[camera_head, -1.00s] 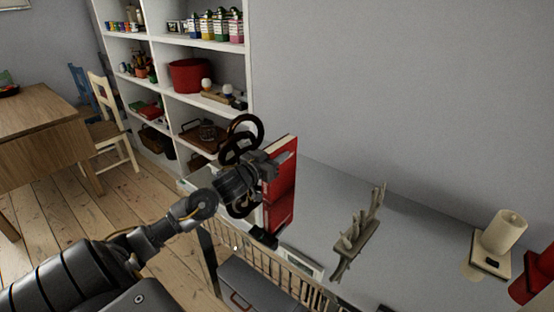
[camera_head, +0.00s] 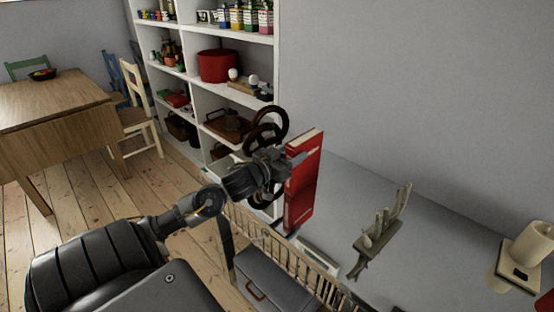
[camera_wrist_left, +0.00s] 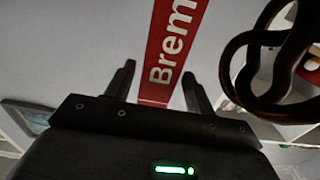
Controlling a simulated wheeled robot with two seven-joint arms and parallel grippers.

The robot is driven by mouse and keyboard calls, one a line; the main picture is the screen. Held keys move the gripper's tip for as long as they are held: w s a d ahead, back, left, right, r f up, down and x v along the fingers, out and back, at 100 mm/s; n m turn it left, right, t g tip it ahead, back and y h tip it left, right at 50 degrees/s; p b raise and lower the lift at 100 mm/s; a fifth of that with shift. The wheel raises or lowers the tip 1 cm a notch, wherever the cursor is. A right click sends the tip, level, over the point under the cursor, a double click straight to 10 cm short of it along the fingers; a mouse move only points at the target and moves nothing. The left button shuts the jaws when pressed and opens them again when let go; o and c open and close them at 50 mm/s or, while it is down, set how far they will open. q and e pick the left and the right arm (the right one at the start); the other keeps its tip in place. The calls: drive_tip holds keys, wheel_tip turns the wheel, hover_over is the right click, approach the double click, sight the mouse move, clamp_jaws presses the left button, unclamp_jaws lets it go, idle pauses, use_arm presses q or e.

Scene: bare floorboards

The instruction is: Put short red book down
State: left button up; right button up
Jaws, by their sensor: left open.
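The short red book (camera_head: 306,158) stands upright on the glossy grey tabletop (camera_head: 345,195), with its red mirror image below it. My left gripper (camera_head: 296,163) is at the book's left side in the head view. In the left wrist view, its two fingers (camera_wrist_left: 158,88) are spread apart. The book's red spine (camera_wrist_left: 170,50), with white letters "Brem", shows between and beyond them, with a gap on each side. My right gripper is in neither view.
A dark looped ornament (camera_head: 266,130) is close behind my left gripper. A branching grey sculpture (camera_head: 380,232) and a cream candle (camera_head: 528,245) stand further right on the tabletop. A white shelf (camera_head: 278,70) is behind. The tabletop between book and sculpture is clear.

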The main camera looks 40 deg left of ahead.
use_arm(q)
drive_tip(key=s, duration=0.6)
drive_tip(key=shift+s+d, duration=0.3)
drive_tip(key=shift+d, duration=0.05)
drive_tip(key=shift+s+r, duration=0.1)
drive_tip(key=shift+s, duration=0.35)
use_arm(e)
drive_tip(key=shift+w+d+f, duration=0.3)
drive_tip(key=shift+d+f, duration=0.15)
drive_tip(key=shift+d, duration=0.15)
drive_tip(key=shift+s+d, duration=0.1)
